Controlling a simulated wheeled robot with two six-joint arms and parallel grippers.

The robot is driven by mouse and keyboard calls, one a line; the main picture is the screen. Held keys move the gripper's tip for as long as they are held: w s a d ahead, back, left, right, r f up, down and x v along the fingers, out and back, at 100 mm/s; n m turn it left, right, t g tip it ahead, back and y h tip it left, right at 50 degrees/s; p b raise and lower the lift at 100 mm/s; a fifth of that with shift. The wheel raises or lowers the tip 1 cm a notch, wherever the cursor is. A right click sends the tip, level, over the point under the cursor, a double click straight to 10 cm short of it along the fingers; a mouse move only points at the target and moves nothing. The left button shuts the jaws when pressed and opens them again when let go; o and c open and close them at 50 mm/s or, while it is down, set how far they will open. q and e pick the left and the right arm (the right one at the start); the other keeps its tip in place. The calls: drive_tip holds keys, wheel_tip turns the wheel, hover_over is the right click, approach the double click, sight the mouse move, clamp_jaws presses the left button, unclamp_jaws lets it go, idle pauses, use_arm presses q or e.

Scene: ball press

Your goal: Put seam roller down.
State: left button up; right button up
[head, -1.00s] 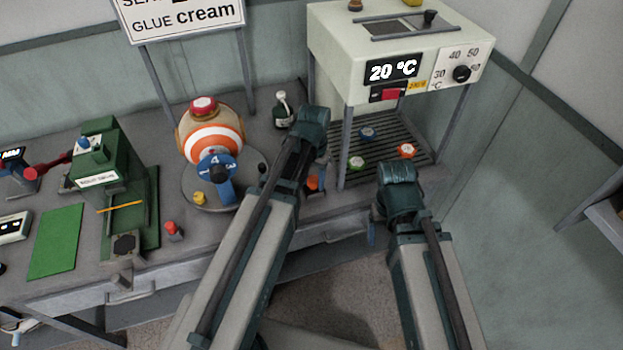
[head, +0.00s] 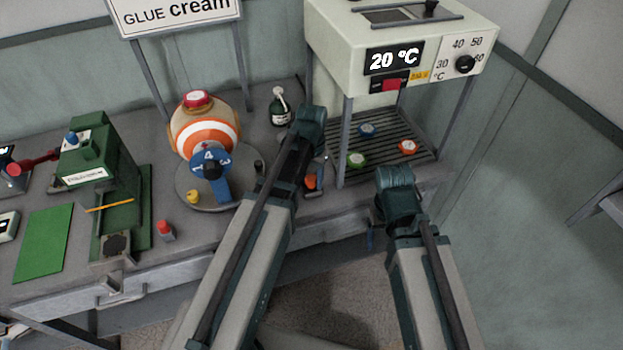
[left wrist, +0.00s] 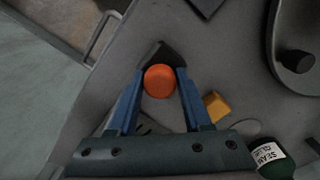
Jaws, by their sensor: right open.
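The seam roller, as I take it, is a thing with a round orange end (left wrist: 159,81) and a dark angular part beyond it in the left wrist view. My left gripper (left wrist: 160,82) has its blue fingers on both sides of the orange end, close against it. In the head view the orange end (head: 311,181) shows beside my left gripper (head: 316,176), low over the bench's front edge below the oven. Whether the roller touches the bench is unclear. My right gripper (head: 371,236) is open in front of the bench, mostly hidden by its own wrist.
An orange-striped ball (head: 207,133) sits on a round stand behind a blue numbered dial (head: 211,162). A dark bottle (head: 281,107) stands behind my left arm. The white oven (head: 345,50) reads 20 °C, with several coloured pieces on its rack (head: 385,150). A green press (head: 97,155) stands left.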

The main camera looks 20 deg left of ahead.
sight(311, 178)
use_arm(q)
drive_tip(key=o, duration=0.3)
drive_tip(key=shift+r, duration=0.15)
wheel_tip(311, 178, up, 12)
drive_tip(key=p, duration=1.2)
drive_tip(key=shift+r, duration=0.1)
drive_tip(key=shift+m+y, duration=0.6)
drive_tip(key=shift+m, duration=0.2)
drive_tip(key=s+d, duration=0.3)
drive_tip(key=s, duration=0.1)
drive_tip(key=s+d, duration=0.4)
drive_tip(key=s, duration=0.1)
drive_tip(key=s+d, duration=0.3)
drive_tip(key=s, duration=0.2)
drive_tip(key=shift+s+d, duration=0.2)
drive_tip(key=shift+d, duration=0.05)
